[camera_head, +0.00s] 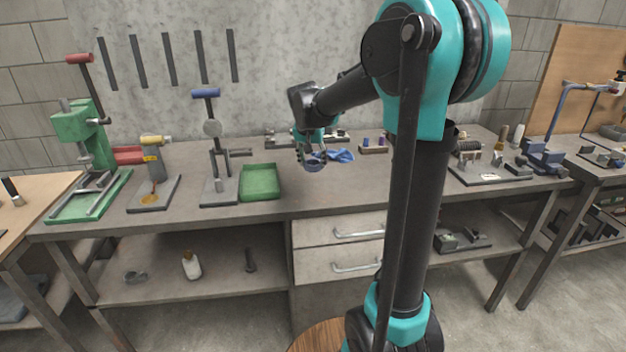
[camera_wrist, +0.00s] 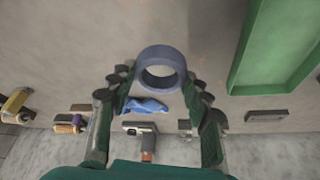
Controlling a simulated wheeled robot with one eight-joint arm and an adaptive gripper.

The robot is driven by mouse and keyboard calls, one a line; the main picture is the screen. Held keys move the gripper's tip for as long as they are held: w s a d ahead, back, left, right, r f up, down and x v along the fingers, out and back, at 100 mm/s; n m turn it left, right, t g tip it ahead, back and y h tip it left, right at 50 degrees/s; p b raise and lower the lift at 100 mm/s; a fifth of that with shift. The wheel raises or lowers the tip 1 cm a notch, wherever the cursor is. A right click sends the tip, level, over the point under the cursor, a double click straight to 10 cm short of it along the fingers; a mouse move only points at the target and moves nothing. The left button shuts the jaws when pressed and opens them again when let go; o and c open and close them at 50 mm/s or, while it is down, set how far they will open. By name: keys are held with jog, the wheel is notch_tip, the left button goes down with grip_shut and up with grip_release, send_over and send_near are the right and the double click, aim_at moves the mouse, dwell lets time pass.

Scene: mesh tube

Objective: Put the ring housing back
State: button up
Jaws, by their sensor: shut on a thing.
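The ring housing is a blue-grey ring (camera_wrist: 160,53) with a wide round hole. It sits between the two fingers of my gripper (camera_wrist: 158,84) in the wrist view, one finger on each side. My gripper is shut on it. In the head view my gripper (camera_head: 311,157) hangs over the middle of the workbench, and the ring (camera_head: 315,166) shows below the fingertips. I cannot tell the exact gap between ring and bench. The place where the ring belongs cannot be made out.
A blue cloth (camera_head: 342,155) lies on the bench just right of my gripper. A small block with pegs (camera_head: 373,149) is to the right. Bare bench lies in front of my gripper.

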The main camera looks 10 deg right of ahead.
aim_at(313, 186)
jog(key=shift+f, duration=3.6)
jog(key=shift+f, duration=0.15)
jog(key=o, duration=1.5)
jog(key=shift+o, duration=0.2)
jog(key=v, duration=1.1)
jog(key=shift+s+r, duration=0.15)
jog(key=shift+r, duration=0.15)
jog(key=s+d+f+n+y, duration=0.1)
jog(key=s+d+f+n, duration=0.1)
jog(key=s+f, duration=0.7)
jog(key=s+d+f+n, duration=0.2)
jog(key=s+d+f, duration=0.2)
jog(key=s+f, duration=0.6)
jog(key=s, duration=0.7)
jog(key=shift+f+y, duration=0.2)
jog(key=shift+y, duration=0.2)
